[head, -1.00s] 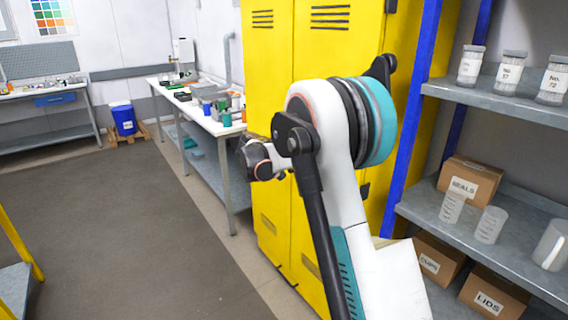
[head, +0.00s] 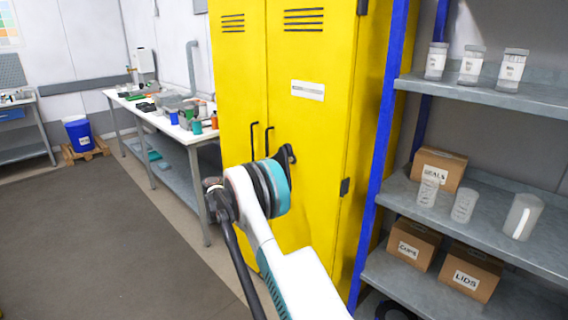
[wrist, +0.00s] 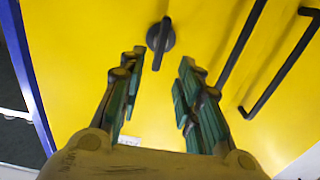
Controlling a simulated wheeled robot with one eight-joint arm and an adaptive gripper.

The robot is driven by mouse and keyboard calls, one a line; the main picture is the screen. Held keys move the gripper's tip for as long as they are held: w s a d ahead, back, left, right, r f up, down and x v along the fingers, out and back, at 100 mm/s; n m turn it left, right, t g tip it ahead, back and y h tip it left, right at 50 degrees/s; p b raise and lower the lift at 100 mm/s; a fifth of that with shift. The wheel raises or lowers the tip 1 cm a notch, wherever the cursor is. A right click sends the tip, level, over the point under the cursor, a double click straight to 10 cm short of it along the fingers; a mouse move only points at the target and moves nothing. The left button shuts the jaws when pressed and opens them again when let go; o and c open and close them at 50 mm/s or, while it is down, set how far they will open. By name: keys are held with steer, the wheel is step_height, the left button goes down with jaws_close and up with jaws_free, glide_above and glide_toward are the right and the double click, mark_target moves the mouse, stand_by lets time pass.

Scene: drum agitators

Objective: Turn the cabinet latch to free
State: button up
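The yellow cabinet (head: 336,135) stands in the middle of the head view with its doors shut. The latch (wrist: 160,37) is a black round knob with a raised grip bar on the yellow door, in the upper middle of the wrist view. The bar points nearly up and down in that picture. My gripper (wrist: 161,64) is open and empty, its two fingers apart, with the latch just beyond and between the fingertips. They do not appear to touch it.
Two black door handles (head: 268,140) stick out of the cabinet; they also show right of my gripper in the wrist view (wrist: 285,70). A blue-posted shelf (head: 480,218) with jars and boxes stands close on the right. A white workbench (head: 165,118) is at left; the floor before it is clear.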

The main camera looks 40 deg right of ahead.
mark_target(284, 160)
steer(key=d+b, duration=0.1)
steer(key=d, duration=0.5)
steer(key=d+b, duration=0.1)
steer(key=d, duration=0.2)
steer(key=shift+w+d+b, duration=0.3)
steer(key=shift+w+d, duration=0.1)
jaws_close()
